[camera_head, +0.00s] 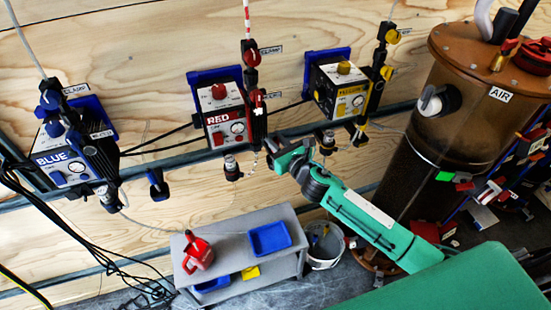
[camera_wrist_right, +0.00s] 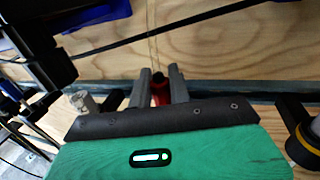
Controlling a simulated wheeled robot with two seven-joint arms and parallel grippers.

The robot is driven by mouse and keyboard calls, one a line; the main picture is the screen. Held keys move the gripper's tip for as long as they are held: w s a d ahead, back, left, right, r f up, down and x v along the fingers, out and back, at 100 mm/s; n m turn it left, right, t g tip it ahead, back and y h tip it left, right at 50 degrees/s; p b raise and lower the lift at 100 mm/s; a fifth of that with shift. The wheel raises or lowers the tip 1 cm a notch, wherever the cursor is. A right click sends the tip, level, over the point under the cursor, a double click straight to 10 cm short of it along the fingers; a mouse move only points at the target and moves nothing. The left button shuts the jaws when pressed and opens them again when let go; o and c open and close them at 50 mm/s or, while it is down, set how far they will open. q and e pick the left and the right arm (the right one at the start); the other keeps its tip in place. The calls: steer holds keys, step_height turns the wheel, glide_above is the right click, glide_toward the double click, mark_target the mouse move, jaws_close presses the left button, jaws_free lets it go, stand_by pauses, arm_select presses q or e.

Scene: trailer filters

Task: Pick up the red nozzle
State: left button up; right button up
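My right gripper (camera_head: 275,150) reaches in from the right on its green arm, in front of the wood wall below the red-labelled box. In the right wrist view its two grey fingers (camera_wrist_right: 160,80) stand a little apart, with the red nozzle (camera_wrist_right: 159,93) between them. The red fills the gap, so the fingers look shut on it. A dark part shows at its far end. In the head view the nozzle is hidden or too small to make out at the fingers. My left gripper is in neither view.
Boxes marked blue (camera_head: 64,158), red (camera_head: 221,117) and yellow (camera_head: 340,88) hang on the wall above a grey rail, with hoses and cables. A brown air tank (camera_head: 440,130) stands right. A grey bench (camera_head: 215,232) carries a red can (camera_head: 197,254) and blue tray (camera_head: 269,238).

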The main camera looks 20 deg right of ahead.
jaws_close()
